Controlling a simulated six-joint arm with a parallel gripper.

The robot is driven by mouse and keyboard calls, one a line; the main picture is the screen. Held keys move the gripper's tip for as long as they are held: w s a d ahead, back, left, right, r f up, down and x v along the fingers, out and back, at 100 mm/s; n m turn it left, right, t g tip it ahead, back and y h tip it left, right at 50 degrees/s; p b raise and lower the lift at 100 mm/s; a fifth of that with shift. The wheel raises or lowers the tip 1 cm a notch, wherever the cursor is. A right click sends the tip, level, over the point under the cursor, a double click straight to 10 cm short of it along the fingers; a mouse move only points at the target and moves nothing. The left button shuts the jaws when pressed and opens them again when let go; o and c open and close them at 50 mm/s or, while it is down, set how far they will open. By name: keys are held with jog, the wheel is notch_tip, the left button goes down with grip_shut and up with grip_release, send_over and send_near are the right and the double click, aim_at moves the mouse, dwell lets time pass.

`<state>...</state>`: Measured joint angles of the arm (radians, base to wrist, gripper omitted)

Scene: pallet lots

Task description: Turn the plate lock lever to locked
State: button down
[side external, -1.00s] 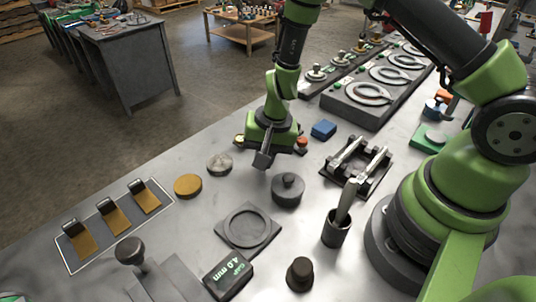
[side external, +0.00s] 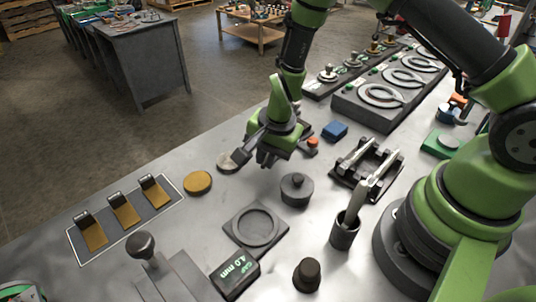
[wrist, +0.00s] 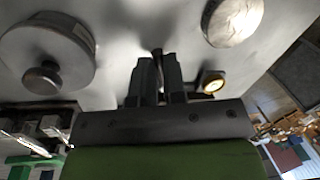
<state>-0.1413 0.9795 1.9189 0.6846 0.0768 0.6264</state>
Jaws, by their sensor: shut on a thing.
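My gripper (side external: 268,158) points down at the table, just left of the red-topped knob (side external: 313,142). In the wrist view my gripper (wrist: 157,68) has its two dark fingers close together. A thin dark piece, which looks like the plate lock lever (wrist: 157,50), shows between and just beyond the fingertips. My fingers and hand hide most of it, so its angle and any lock marking cannot be read. A small lit lamp with a yellow rim (wrist: 212,82) sits right of the fingers.
A silver disc (side external: 228,162) lies left of my gripper, beside a yellow disc (side external: 198,183). A dark knobbed weight (side external: 296,190) stands close at the front right. A blue block (side external: 335,131) and a metal clamp fixture (side external: 367,165) are to the right. A square plate (side external: 256,228) lies in front.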

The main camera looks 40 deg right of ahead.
jog(key=c, duration=1.2)
grip_release()
jog(key=r, duration=0.3)
jog(key=s+r, duration=0.1)
jog(key=r, duration=0.5)
jog(key=shift+s+d+r, duration=0.4)
